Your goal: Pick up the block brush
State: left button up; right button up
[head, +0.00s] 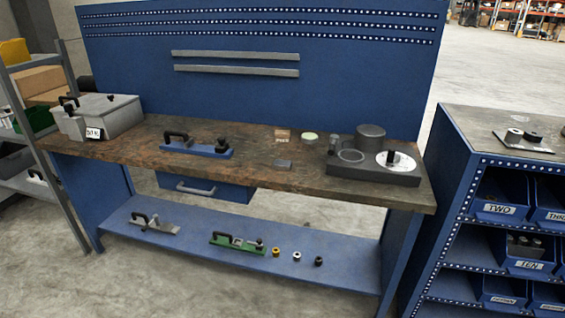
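A small brown block with a paler lower part (283,135) sits on the wooden benchtop (240,172), right of centre and toward the back. It looks like the block brush, but it is too small to be sure. A small flat grey block (283,164) lies in front of it. A pale green round disc (310,138) lies just to its right. Neither of my grippers is in view.
A blue fixture with a black handle (197,148) stands left of the blocks. A dark base with a round dial (395,160) stands right. A grey case (108,110) is at the bench's left end. A blue bin cabinet (470,180) stands right; the floor in front is clear.

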aim_at(281, 135)
jog(key=i, duration=0.7)
jog(key=i+j, duration=0.9)
jog(key=j, duration=0.2)
